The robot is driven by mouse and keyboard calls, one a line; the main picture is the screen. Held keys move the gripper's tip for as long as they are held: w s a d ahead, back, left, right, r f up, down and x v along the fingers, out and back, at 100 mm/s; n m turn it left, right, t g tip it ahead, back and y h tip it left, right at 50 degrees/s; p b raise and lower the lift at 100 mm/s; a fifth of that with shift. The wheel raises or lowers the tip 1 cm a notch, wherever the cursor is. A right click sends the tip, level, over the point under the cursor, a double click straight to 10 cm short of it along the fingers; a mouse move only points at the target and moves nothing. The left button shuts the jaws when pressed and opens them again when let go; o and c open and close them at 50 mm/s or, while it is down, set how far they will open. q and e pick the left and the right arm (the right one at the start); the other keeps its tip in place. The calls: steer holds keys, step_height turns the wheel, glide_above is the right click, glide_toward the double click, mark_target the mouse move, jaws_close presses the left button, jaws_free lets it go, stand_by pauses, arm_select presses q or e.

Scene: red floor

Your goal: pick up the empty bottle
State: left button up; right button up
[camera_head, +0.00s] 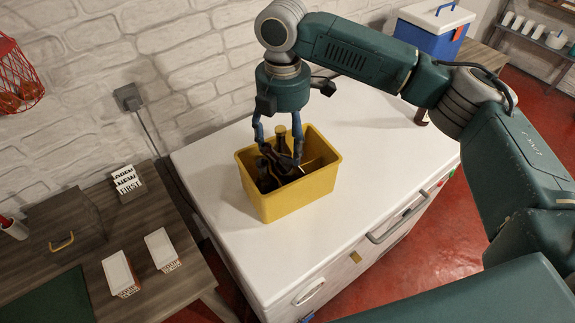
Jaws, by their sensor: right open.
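A yellow bin (300,199) stands on the white chest-like counter, with several dark bottles (266,181) inside it. One bottle with a yellowish cap (281,130) stands upright and rises above the others. My right gripper (278,150) points down into the bin from above, its blue fingers open around or beside the bottles. The fingertips are partly lost among the dark bottles, and I cannot tell if they touch one. Which bottle is empty does not show. My left gripper is out of view.
The white counter (378,166) is clear around the bin, with a brick wall behind it. A blue and white cooler (425,38) stands at the back right. A wooden desk (150,212) at left holds small boxes (119,272).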

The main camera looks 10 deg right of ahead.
mark_target(285, 155)
step_height(285, 155, down, 2)
steer(key=shift+d+f+p, duration=0.1)
steer(key=shift+f+p, duration=0.15)
steer(key=shift+p, duration=0.05)
step_height(285, 155, down, 4)
steer(key=shift+p, duration=0.55)
steer(key=shift+f, duration=0.1)
steer(key=shift+w, duration=0.1)
steer(key=shift+c, duration=0.4)
steer(key=c, duration=1.4)
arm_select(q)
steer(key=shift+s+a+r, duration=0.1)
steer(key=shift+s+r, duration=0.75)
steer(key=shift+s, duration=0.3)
